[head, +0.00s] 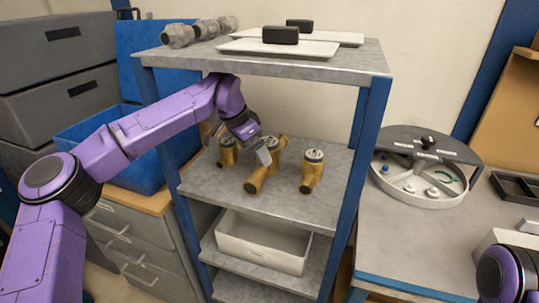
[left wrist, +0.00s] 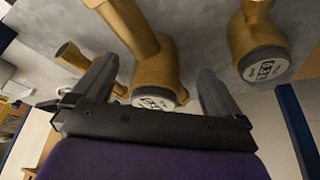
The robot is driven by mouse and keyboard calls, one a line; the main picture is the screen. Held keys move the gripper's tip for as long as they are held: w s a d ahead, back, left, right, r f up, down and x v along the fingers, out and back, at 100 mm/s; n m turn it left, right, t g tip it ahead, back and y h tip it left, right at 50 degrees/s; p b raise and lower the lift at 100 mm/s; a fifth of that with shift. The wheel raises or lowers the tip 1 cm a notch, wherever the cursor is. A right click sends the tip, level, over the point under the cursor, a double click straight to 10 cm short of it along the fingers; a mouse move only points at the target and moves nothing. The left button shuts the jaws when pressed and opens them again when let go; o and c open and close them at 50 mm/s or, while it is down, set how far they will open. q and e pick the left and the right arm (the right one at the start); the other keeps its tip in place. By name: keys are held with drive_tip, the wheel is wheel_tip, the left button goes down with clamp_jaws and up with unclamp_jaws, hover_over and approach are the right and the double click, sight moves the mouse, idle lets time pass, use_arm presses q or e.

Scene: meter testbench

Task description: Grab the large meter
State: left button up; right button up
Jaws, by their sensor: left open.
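The large brass meter (head: 257,182) lies in the middle of the shelf between two smaller brass meters, one on the left (head: 228,153) and one on the right (head: 311,173). My left gripper (head: 265,153) reaches in from the left and is over the large meter. In the left wrist view my left gripper (left wrist: 157,76) is open, with one finger on each side of the large meter's body (left wrist: 156,66). The meter's round dial shows between the fingers, partly hidden by the gripper's base. I cannot tell whether the fingers touch it. My right gripper is out of view.
Blue posts (head: 368,125) and an upper shelf (head: 300,65) frame the space. A white bin (head: 265,255) sits on the shelf below. A blue crate (head: 75,135) is at left. A workbench (head: 400,240) with a round grey fixture (head: 455,155) is at right.

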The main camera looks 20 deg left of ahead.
sight(271, 149)
use_arm(q)
drive_tip(key=w, duration=0.1)
drive_tip(key=w+d+p, duration=0.2)
drive_tip(key=shift+d+r, duration=0.2)
drive_tip(key=shift+r, duration=0.05)
drive_tip(key=p+x, duration=0.1)
drive_tip(key=x, duration=0.2)
drive_tip(key=shift+w+d+f+p, duration=0.15)
drive_tip(key=shift+w+d+p, duration=0.15)
drive_tip(key=shift+w+p, duration=0.1)
drive_tip(key=shift+a+f, duration=0.1)
drive_tip(key=shift+f, duration=0.05)
drive_tip(key=shift+a, duration=0.1)
drive_tip(key=shift+c, duration=1.2)
drive_tip(key=c, duration=1.5)
clamp_jaws()
drive_tip(key=shift+w, duration=0.1)
drive_tip(key=shift+r, duration=0.25)
